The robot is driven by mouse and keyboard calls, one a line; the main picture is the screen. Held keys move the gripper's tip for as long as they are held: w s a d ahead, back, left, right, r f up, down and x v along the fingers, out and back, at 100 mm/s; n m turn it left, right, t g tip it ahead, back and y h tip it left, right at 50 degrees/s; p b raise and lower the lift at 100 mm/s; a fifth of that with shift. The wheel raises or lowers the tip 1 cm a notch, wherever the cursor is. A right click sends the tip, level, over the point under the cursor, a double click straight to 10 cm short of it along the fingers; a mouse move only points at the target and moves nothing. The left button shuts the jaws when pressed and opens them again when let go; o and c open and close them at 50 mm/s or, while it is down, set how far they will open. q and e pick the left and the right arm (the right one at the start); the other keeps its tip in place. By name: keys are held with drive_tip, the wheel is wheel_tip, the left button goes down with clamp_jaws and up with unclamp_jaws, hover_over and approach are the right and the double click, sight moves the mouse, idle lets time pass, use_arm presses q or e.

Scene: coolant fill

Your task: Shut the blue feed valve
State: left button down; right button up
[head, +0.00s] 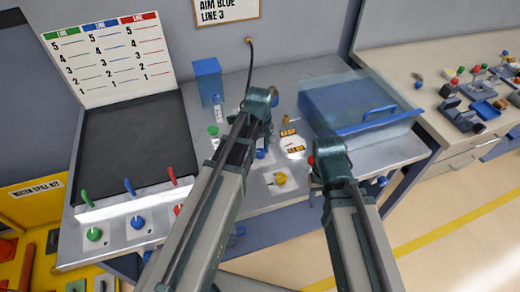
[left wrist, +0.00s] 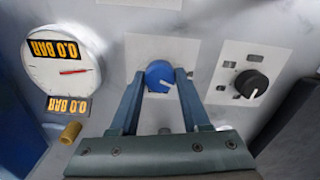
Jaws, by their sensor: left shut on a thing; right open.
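A round blue knob (left wrist: 160,75) sits on a pale square plate in the left wrist view. It has a pale pointer mark on its face. My left gripper (left wrist: 161,82) is shut on this knob, with one finger on each side. In the head view the blue knob (head: 261,154) shows just below my left gripper (head: 263,128), left of the gauge (head: 292,146). The gauge also shows in the left wrist view (left wrist: 60,62) and reads 0.0 BAR. My right gripper (head: 318,178) is open, near the clear-lidded blue tray; its fingers are mostly hidden.
A black knob (left wrist: 252,83) is beside the blue knob. The blue tray (head: 375,127) stands at right. Green, blue and red levers (head: 129,186) are at left before a dark panel. A blue box (head: 207,80) stands behind.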

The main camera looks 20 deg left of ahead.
sight(260, 152)
use_arm(q)
drive_tip(key=m, duration=0.6)
drive_tip(key=shift+m, duration=0.3)
drive_tip(key=m, duration=0.6)
idle(0.5)
drive_tip(key=shift+c, duration=1.9)
unclamp_jaws()
drive_tip(key=shift+r, duration=0.15)
wheel_tip(260, 152, up, 14)
drive_tip(key=p, duration=1.4)
drive_tip(key=shift+f, duration=0.2)
